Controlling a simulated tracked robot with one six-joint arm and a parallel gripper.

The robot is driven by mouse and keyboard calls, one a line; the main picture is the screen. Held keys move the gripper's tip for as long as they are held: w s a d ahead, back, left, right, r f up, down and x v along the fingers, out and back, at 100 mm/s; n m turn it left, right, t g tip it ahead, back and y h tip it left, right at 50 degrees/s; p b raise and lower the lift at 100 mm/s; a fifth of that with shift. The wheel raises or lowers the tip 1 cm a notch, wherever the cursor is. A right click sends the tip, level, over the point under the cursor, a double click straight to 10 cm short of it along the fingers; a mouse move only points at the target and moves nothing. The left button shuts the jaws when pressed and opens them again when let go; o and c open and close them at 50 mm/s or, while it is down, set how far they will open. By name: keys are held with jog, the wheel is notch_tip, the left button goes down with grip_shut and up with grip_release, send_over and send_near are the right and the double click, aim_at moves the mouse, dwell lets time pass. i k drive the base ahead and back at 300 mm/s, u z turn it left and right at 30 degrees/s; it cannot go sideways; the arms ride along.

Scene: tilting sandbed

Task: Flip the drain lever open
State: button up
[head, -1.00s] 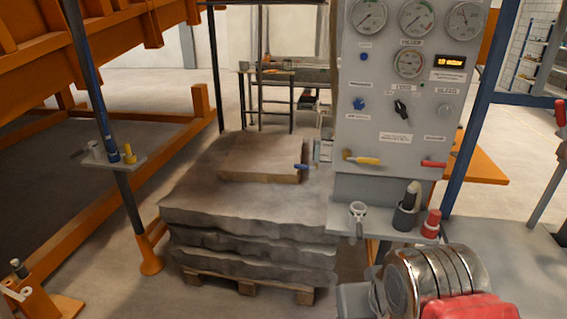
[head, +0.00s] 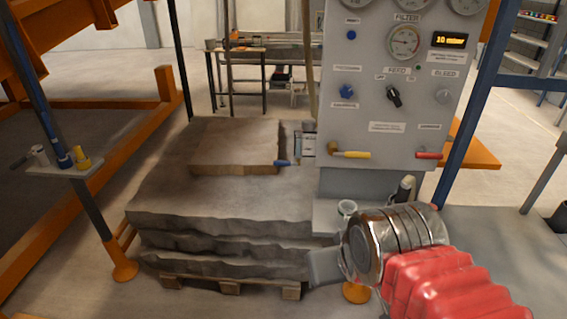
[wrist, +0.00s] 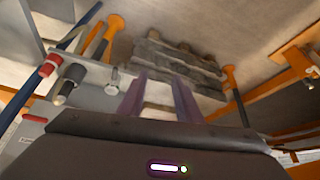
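The grey control panel (head: 400,110) carries a yellow-handled lever (head: 350,155), a red-handled lever (head: 428,155) and, at its left side, a blue-handled lever (head: 283,163). The labels are too small to tell which is the drain lever. All three handles look roughly level. My gripper (head: 325,267) is low in front of the panel, below the levers and touching none. In the wrist view my gripper (wrist: 162,82) has its two fingers apart with nothing between them.
Stacked slabs (head: 200,235) on a pallet stand left of the panel, with a flat block (head: 235,147) on top. An orange frame (head: 60,240) stands at the left.

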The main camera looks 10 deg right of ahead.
aim_at(285, 163)
jog(key=k, duration=0.65)
jog(key=u, duration=0.35)
jog(key=i, duration=0.6)
jog(key=u, duration=0.45)
jog(key=i, duration=1)
jog(key=z, duration=0.15)
